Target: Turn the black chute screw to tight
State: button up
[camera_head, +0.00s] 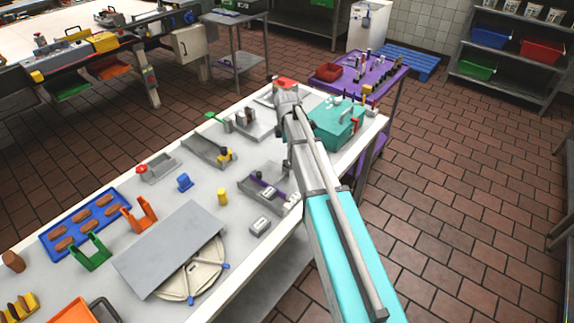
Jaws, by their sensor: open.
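A grey metal chute (206,150) lies on the white table, with a yellow part and a small dark knob (223,151) at its right end. A second grey fixture (266,191) with a purple bar stands nearer, beside my arm. I cannot tell for sure which small dark part is the black chute screw, nor how far it is turned. My arm reaches in from the lower right over the table. What looks like my gripper (286,163) is small and partly hidden by my forearm, above and beyond the purple-barred fixture. Nothing shows held in it.
The white table (100,188) is crowded: a blue tray (62,250) of brown pieces, orange and green stands, a grey plate (165,245) over a round disc, and a teal box (337,122) at the far end. A purple cart (385,75) stands behind. Open floor lies right.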

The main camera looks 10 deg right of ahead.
aim_at(287, 162)
jog(key=shift+f+b, duration=2.75)
jog(key=shift+f, duration=0.25)
jog(key=c, duration=1.1)
jog(key=shift+c, duration=0.2)
